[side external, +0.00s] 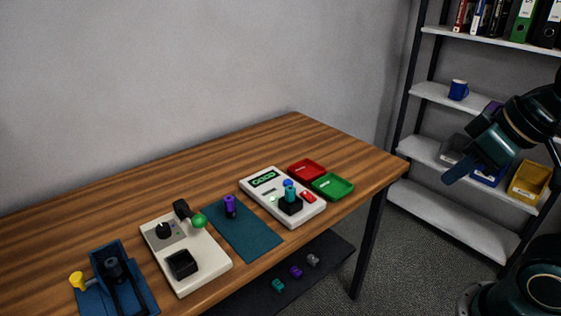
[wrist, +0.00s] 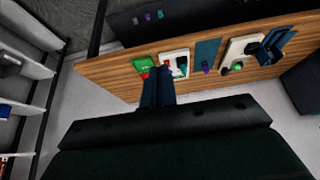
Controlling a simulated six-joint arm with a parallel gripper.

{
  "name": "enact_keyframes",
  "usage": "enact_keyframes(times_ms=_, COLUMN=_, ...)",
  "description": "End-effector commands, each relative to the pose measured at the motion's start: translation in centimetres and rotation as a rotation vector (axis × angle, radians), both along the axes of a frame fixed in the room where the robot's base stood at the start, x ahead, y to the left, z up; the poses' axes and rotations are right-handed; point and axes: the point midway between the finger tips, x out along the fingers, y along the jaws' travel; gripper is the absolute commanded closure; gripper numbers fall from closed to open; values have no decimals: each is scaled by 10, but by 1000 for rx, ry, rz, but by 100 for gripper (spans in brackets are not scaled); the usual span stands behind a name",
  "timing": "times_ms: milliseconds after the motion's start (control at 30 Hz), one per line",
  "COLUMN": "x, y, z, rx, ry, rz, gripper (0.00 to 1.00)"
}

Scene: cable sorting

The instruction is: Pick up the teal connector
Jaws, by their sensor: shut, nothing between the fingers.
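A teal connector (side external: 290,193) stands upright in the black socket of a white tester (side external: 309,212) on the wooden table. Another teal piece (side external: 278,286) lies on the dark lower shelf under the table. My gripper (side external: 453,175) is high at the right, off the table's right end and well apart from both teal pieces. Its blue fingers are together and empty in the wrist view (wrist: 158,88), where they hide part of the table edge.
A red tray (side external: 307,170) and green tray (side external: 333,186) sit beside the tester. A beige device (side external: 206,267) and blue fixture (side external: 134,289) stand left. Shelving (side external: 440,96) stands behind my arm.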

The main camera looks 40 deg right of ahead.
Motion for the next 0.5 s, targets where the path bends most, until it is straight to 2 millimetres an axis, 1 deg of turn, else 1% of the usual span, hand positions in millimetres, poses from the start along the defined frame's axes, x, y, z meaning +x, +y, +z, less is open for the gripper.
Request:
enact_keyframes(times_ms=267, x=0, y=0, z=0, rx=0, ry=0, rz=0, gripper=100)
enact_keyframes(times_ms=300, x=0, y=0, z=0, rx=0, ry=0, rz=0, gripper=96)
enact_keyframes(times_ms=367, x=0, y=0, z=0, rx=0, ry=0, rz=0, gripper=84)
enact_keyframes(times_ms=500, x=0, y=0, z=0, rx=0, ry=0, rz=0, gripper=57)
